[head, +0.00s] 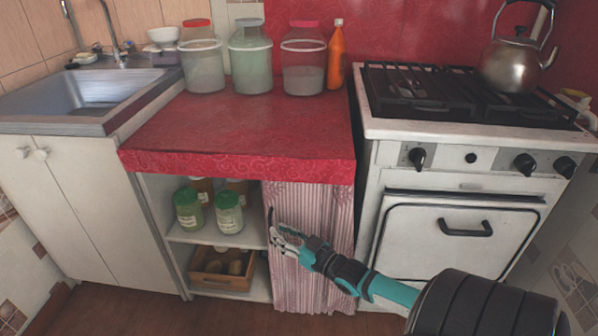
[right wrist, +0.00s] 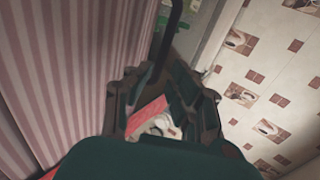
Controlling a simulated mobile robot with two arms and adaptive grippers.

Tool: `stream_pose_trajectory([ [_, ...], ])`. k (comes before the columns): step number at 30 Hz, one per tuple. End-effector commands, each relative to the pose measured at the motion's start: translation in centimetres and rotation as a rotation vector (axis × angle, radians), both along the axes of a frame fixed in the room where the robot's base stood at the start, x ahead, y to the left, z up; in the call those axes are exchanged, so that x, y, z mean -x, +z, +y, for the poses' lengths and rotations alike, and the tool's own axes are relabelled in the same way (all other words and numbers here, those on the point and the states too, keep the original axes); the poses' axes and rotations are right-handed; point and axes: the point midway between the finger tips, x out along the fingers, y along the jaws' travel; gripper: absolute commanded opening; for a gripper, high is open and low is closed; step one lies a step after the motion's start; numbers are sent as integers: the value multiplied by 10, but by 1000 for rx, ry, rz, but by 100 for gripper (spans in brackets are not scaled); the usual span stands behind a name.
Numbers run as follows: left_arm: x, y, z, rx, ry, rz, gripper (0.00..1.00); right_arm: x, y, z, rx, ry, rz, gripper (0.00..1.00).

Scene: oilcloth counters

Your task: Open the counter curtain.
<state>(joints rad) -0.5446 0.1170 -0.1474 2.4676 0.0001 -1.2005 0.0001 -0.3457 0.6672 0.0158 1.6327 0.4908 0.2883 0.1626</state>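The counter curtain (head: 312,215) is pink and white striped cloth. It hangs in folds over the right part of the opening under the red-topped counter; the left part of the opening is uncovered. In the right wrist view the curtain (right wrist: 75,60) fills the left side. My right gripper (head: 279,236) is at the curtain's left edge, about halfway down. A thin dark upright piece (head: 270,217) shows at that edge, and in the right wrist view a dark bar rises beyond the gripper (right wrist: 160,75). Whether the fingers hold anything is unclear. My left gripper is out of view.
Shelves behind the opening hold green-lidded jars (head: 229,213) and a wooden crate (head: 222,281). Large jars (head: 251,62) and an orange bottle (head: 336,58) stand at the counter's back. The stove (head: 460,190) is to the right, the sink cabinet (head: 75,215) to the left.

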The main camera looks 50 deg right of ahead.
Motion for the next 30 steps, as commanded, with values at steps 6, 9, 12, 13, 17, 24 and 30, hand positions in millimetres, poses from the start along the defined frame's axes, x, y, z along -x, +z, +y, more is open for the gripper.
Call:
stream_pose_trajectory([
  [6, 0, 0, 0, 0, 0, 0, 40, 46, -1, -3, 0, 1, 4, 21],
  [9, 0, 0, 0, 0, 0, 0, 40, 60, -1, -4, 0, 1, 3, 21],
  [12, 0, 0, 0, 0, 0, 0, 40, 69, -1, -4, 0, 1, 2, 21],
  [13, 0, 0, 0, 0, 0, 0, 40, 71, 0, -4, 0, 2, 1, 21],
  [17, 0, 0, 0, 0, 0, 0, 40, 74, 0, -5, 0, 1, 0, 21],
  [24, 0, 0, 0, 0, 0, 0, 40, 74, 0, -5, 0, 1, -1, 21],
  [30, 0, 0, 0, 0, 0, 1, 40, 74, 0, -5, 0, 1, 0, 21],
])
